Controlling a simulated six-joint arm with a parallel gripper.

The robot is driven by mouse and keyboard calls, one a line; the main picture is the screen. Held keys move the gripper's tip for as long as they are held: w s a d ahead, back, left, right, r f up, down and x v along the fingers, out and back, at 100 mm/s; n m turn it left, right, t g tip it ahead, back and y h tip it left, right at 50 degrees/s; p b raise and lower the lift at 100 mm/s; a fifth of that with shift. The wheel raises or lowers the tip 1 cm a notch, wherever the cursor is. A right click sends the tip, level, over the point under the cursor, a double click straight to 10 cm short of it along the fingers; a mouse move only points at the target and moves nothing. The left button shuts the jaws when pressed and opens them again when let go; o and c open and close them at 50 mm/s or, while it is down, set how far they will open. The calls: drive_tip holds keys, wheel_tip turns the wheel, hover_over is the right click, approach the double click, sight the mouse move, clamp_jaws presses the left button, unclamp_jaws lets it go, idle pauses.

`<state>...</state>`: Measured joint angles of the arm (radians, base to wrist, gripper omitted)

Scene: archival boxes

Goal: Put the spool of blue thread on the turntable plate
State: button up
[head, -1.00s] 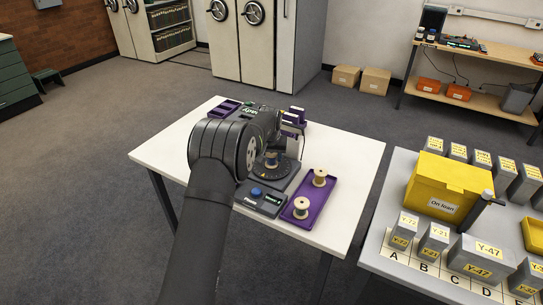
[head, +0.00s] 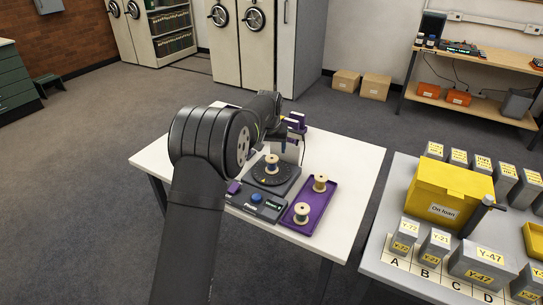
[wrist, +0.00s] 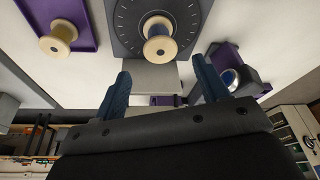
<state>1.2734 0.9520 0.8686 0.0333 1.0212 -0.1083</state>
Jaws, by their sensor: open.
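The spool of blue thread (head: 271,164) stands upright on the round dark turntable plate (head: 258,176). In the wrist view the spool (wrist: 160,42) stands on the plate (wrist: 191,20), apart from my fingers. My gripper (wrist: 163,88) is open and empty, with its two blue fingers spread wide.
A purple tray (head: 318,213) right of the turntable holds a tan spool (head: 320,183) and a greenish spool (head: 301,213). A control box with a blue button (head: 256,198) is in front. A grey table (head: 383,230) with boxes stands at right.

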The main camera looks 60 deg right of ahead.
sight(272, 157)
drive_tip(key=shift+v, duration=1.5)
drive_tip(key=shift+f, duration=0.15)
drive_tip(key=x, duration=1.2)
drive_tip(key=shift+f, duration=0.15)
wheel_tip(272, 157, up, 3)
drive_tip(key=shift+f, duration=0.1)
drive_tip(key=shift+r, duration=0.55)
drive_tip(key=shift+f, duration=0.15)
